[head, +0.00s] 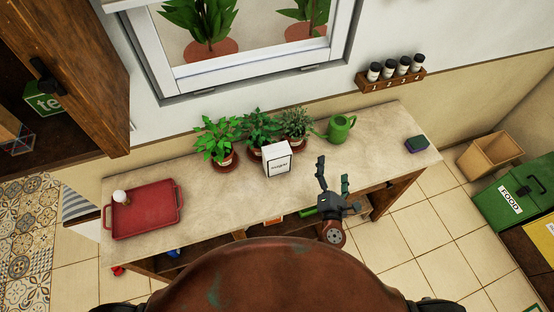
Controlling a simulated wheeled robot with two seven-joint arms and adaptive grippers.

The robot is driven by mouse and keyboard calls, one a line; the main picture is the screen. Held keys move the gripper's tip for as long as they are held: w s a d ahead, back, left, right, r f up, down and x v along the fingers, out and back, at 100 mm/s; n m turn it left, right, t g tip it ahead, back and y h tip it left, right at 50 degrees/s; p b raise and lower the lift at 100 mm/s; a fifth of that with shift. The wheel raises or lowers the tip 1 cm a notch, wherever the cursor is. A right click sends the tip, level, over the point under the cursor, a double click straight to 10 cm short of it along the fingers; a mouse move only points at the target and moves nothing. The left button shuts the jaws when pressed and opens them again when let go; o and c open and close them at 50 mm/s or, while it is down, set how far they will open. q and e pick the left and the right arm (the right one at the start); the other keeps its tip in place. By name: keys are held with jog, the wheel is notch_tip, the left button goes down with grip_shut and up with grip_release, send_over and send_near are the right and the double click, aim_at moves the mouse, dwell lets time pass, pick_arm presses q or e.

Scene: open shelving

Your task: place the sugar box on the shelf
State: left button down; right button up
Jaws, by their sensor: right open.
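The sugar box (277,159), white with dark lettering on its front, stands upright on the counter (230,208) in front of the potted plants. An open wooden cabinet with a shelf (45,140) is at the upper left; a green tea box (43,104) sits inside it. My right gripper (333,175) is open and empty at the counter's front edge, to the right of the sugar box and apart from it. My left gripper is not in view.
Several potted plants (258,127) and a green watering can (340,128) stand behind the box. A sponge (416,144) lies at right. The counter between tray and box is clear.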

aim_at(279, 164)
jog(key=a+f+n+y, duration=0.1)
jog(key=a+n+y, duration=0.1)
jog(key=a+n, duration=0.2)
jog(key=a+f+n+y, duration=0.1)
jog(key=a+n+y, duration=0.2)
jog(key=a+n, duration=0.2)
jog(key=a+f+n+y, duration=0.1)
jog(key=a+n+y, duration=0.2)
jog(key=a+n, duration=0.2)
jog(key=shift+a+f, duration=0.15)
jog(key=shift+a, duration=0.65)
jog(key=shift+a+f, duration=0.15)
jog(key=shift+a, duration=0.65)
jog(key=x, duration=0.5)
jog(key=p+x, duration=0.1)
jog(key=x, duration=0.1)
jog(key=shift+w+a, duration=0.2)
jog(key=shift+a, duration=0.15)
jog(key=shift+s, duration=0.1)
jog(key=shift+c, duration=0.2)
jog(key=c, duration=1.7)
jog(key=shift+r, duration=0.1)
jog(key=shift+c, duration=1.1)
